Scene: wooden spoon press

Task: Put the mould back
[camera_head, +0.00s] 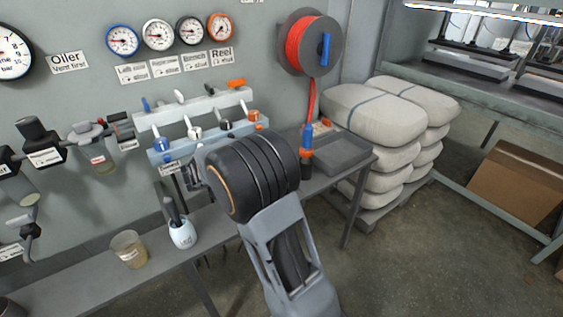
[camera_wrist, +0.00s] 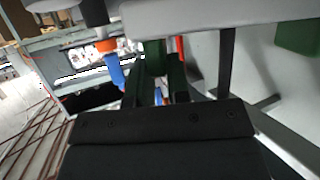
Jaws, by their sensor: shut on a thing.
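In the wrist view my gripper (camera_wrist: 157,95) reaches up from its black body at the bottom, with its dark fingers close together. They are shut on a dark green piece (camera_wrist: 155,58) that shows only in part. I cannot tell whether this piece is the mould. In the camera_head view my own arm hides the fingers and what they hold. No other thing can be surely told as the mould.
A grey bench holds a flat grey tray (camera_head: 343,153), an orange, blue and black tool (camera_head: 306,150), a white cup (camera_head: 183,234) and a beige beaker (camera_head: 129,250). Valves and gauges (camera_head: 158,35) line the wall. Stacked sacks (camera_head: 365,115) stand at the right; the floor before them is clear.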

